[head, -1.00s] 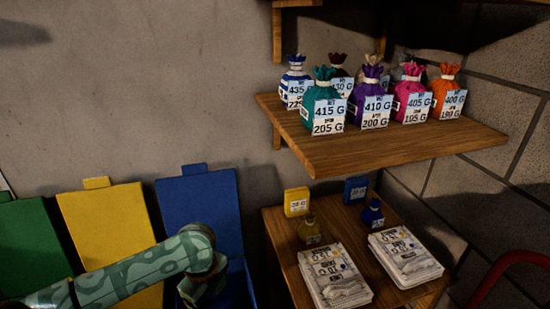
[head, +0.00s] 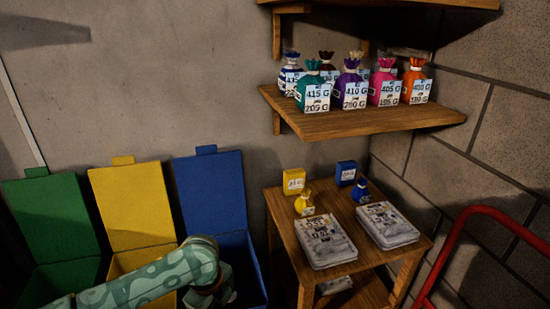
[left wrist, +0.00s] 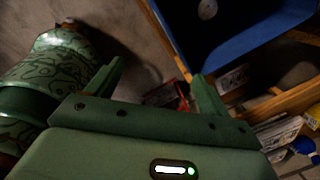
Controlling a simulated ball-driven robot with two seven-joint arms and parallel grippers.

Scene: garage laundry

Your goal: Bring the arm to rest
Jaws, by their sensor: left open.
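My left arm (head: 165,272) comes in from the lower left in the head view, in front of the yellow and blue bins, and bends downward at its end. Its gripper does not show clearly there. In the left wrist view my left gripper (left wrist: 158,72) has its two fingers spread well apart with nothing between them, above the floor. A blue bin (left wrist: 235,48) is beyond the right finger. My right arm and gripper are in neither view.
Open-lidded green (head: 55,217), yellow (head: 133,205) and blue (head: 210,196) bins stand along the wall. Right of them is a wooden table (head: 345,217) with packets and small sacks. Above it, a shelf (head: 375,124) holds several labelled sacks. A red tube frame (head: 485,212) stands at the right.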

